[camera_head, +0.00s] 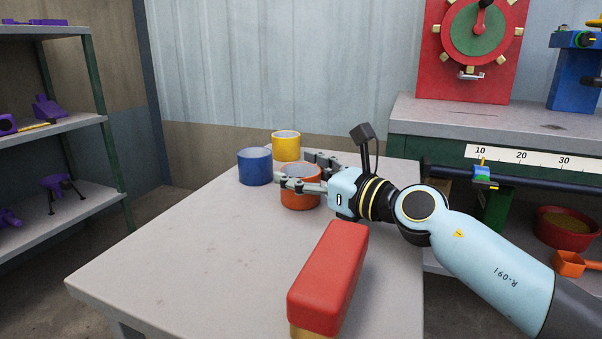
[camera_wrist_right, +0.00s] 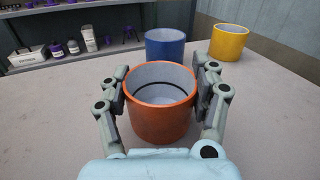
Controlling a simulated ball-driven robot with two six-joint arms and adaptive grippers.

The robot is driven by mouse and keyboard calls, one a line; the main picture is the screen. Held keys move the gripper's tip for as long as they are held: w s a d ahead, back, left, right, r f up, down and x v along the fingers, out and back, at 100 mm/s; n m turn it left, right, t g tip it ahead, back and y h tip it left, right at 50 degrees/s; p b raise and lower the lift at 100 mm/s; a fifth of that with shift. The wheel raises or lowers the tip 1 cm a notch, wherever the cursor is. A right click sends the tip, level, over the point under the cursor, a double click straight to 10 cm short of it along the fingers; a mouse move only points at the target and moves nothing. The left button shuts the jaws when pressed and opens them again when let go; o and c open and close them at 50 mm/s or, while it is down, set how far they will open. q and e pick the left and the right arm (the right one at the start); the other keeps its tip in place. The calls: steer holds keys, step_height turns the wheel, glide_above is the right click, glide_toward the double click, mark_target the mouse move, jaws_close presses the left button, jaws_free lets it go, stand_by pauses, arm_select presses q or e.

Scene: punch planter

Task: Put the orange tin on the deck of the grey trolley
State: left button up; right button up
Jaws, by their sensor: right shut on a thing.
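The orange tin (camera_head: 300,201) stands upright on the grey table, open at the top and pale inside. My right gripper (camera_head: 303,172) is shut on it, with one finger on each side of its wall. In the right wrist view the orange tin (camera_wrist_right: 160,118) sits between the fingertips (camera_wrist_right: 160,83). It appears to rest on the table top. The grey trolley is not clearly seen in either view. My left gripper is not in view.
A blue tin (camera_head: 254,167) and a yellow tin (camera_head: 286,146) stand just behind the orange one. A long red block (camera_head: 330,275) lies at the table's front. The left part of the table (camera_head: 170,260) is clear. A shelf (camera_head: 60,205) stands at left, a workbench (camera_head: 480,120) at right.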

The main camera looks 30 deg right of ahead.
mark_target(315, 179)
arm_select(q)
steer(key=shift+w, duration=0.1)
arm_select(e)
steer(key=o, duration=1.6)
steer(key=shift+f, duration=0.1)
steer(key=shift+o, duration=0.2)
steer(key=v, duration=0.6)
steer(key=shift+s+f, duration=0.1)
steer(key=shift+s, duration=0.1)
steer(key=b+v, duration=0.1)
steer(key=v, duration=0.3)
steer(key=shift+d+b, duration=0.1)
steer(key=shift+b, duration=0.3)
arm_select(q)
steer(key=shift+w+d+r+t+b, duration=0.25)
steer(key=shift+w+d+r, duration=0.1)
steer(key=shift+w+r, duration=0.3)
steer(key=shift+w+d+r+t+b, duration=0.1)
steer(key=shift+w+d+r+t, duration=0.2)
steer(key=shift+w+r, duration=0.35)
arm_select(e)
steer(key=shift+s+d+r, duration=0.1)
steer(key=shift+s, duration=0.3)
steer(key=shift+s+d+r, duration=0.15)
steer(key=shift+s, duration=0.25)
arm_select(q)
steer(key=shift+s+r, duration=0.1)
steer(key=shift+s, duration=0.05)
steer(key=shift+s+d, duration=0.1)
